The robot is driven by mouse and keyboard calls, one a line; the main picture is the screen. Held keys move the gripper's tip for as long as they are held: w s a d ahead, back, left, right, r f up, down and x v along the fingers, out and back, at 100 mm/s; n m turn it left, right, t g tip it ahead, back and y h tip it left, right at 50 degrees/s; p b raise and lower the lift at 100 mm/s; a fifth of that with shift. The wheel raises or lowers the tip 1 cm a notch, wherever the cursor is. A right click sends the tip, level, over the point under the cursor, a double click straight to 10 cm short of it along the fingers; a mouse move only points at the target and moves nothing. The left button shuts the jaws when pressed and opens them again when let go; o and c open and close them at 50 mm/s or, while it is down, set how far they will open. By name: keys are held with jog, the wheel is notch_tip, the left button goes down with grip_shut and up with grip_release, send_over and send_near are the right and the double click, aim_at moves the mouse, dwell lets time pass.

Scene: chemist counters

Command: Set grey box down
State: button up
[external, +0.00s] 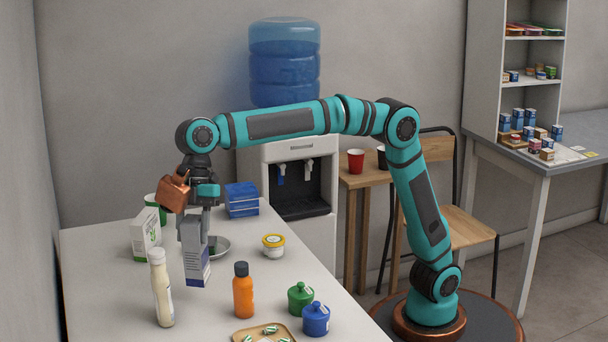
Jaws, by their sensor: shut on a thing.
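The grey box (195,267) is a tall carton with a dark blue lower part, seen over the white counter (120,310) at the left. My gripper (197,214) points down from the arm's end and is shut on the upper part of the box. The box is upright. I cannot tell whether its bottom touches the counter. The fingers partly hide the top of the box.
A white-green carton (146,236), cream bottle (161,287), orange bottle (243,290), metal bowl (222,246), yellow-white tub (273,246) and blue box (241,200) stand around it. Green (300,298) and blue jars (315,319) and a pill tray (250,334) are nearer the front.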

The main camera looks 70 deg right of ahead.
jog(key=w+a+r+m+t, duration=0.1)
jog(key=w+a+r+m, duration=0.1)
jog(key=w, duration=0.4)
jog(key=w+a+r+m, duration=0.1)
jog(key=w+r, duration=0.2)
jog(key=w, duration=0.2)
notch_tip(320, 180, down, 10)
jog(key=shift+a+f, duration=0.1)
jog(key=shift+f, duration=0.15)
jog(key=o, duration=1.3)
jog(key=v, duration=1.2)
jog(key=shift+r, duration=0.1)
